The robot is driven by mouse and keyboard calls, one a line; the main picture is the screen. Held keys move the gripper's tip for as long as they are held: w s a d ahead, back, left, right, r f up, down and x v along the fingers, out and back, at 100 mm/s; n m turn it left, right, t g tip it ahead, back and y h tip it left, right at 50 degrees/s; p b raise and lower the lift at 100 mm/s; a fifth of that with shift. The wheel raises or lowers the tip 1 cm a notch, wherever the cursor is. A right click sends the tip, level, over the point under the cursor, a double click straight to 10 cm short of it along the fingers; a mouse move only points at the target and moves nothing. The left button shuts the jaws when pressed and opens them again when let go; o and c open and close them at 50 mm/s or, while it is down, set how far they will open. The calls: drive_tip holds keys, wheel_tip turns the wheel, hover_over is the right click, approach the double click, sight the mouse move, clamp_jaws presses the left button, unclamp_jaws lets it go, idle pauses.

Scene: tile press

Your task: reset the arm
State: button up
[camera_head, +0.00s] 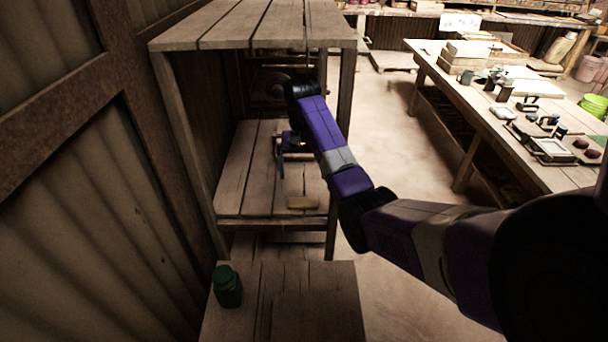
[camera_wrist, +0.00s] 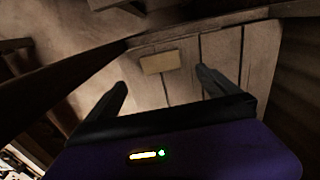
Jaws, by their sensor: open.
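My gripper (camera_head: 285,163) reaches into the wooden shelf unit, above its middle shelf board (camera_head: 240,180). In the wrist view my gripper (camera_wrist: 162,85) has its two dark fingers spread wide with nothing between them. A small tan block (camera_head: 302,203) lies on the shelf board near its front edge. The block also shows in the wrist view (camera_wrist: 160,62), beyond the fingers and apart from them. My purple and grey arm comes in from the right and hides part of the shelf's right side.
The shelf's top board (camera_head: 255,25) and right front post (camera_head: 345,95) stand close to my arm. A green jar (camera_head: 227,287) stands on a low wooden surface (camera_head: 315,300) in front. A long workbench (camera_head: 445,65) with tools is at right. Bare floor (camera_head: 395,140) lies between.

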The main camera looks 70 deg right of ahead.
idle(0.4)
drive_tip(key=w+d+r+n+t+h, duration=0.1)
drive_tip(key=w+d+r+t+h, duration=0.3)
drive_tip(key=w+d, duration=0.25)
drive_tip(key=w+a+f+n+t+h, duration=0.1)
drive_tip(key=w+a+t+h, duration=0.15)
drive_tip(key=w, duration=0.25)
drive_tip(key=s+a+f+n+t+b, duration=0.1)
drive_tip(key=a+t, duration=0.1)
drive_tip(key=a, duration=0.5)
drive_tip(key=a+f+n+t+h+b, duration=0.1)
drive_tip(key=a+f+t, duration=0.1)
drive_tip(key=a, duration=0.5)
drive_tip(key=s+a+f+n+t+b, duration=0.1)
drive_tip(key=a+t, duration=0.2)
drive_tip(key=a, duration=0.4)
drive_tip(key=s+a+r+n+t+y+b, duration=0.3)
drive_tip(key=s+a+n+t, duration=0.15)
drive_tip(key=s+a, duration=1.55)
drive_tip(key=s+a+f+n+g+y, duration=0.1)
drive_tip(key=s+a+n+y, duration=0.1)
drive_tip(key=s+a, duration=0.2)
drive_tip(key=s+a+f+n+g+y+b, duration=0.1)
drive_tip(key=s+a, duration=0.3)
drive_tip(key=s, duration=0.4)
drive_tip(key=shift+s+a+f+n+g+y, duration=0.15)
drive_tip(key=shift+s+f+n+g+y, duration=0.25)
drive_tip(key=shift+f+g+y, duration=0.3)
